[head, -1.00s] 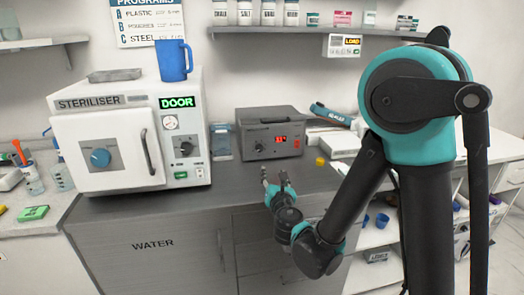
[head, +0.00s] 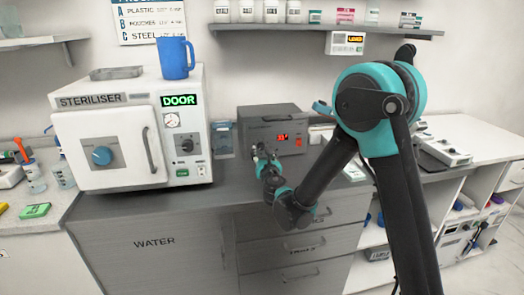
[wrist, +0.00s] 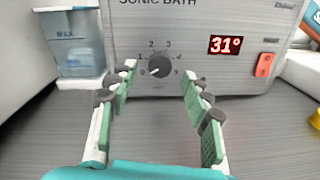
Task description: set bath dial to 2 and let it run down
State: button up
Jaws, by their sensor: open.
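The sonic bath (head: 285,122) is a grey box on the counter, just right of the steriliser. In the wrist view its front panel (wrist: 210,73) carries a dark dial (wrist: 159,65) ringed by numbers, and a red display reading 31°. The dial's pointer appears to be toward the lower left, near the low end of the scale. My gripper (wrist: 157,90) is open and empty, its two green-padded fingers pointing at the panel, with the dial visible between them. It seems short of the dial, not touching. In the head view my gripper (head: 262,152) is in front of the bath.
A red-orange switch (wrist: 264,65) is right of the display. A blue-lidded clear container (wrist: 75,40) stands left of the bath. The white steriliser (head: 120,150) with a blue mug (head: 174,58) on top is further left. Bare counter lies before the bath.

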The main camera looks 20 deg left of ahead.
aim_at(261, 146)
jog(key=shift+x, duration=1.4)
grip_shut()
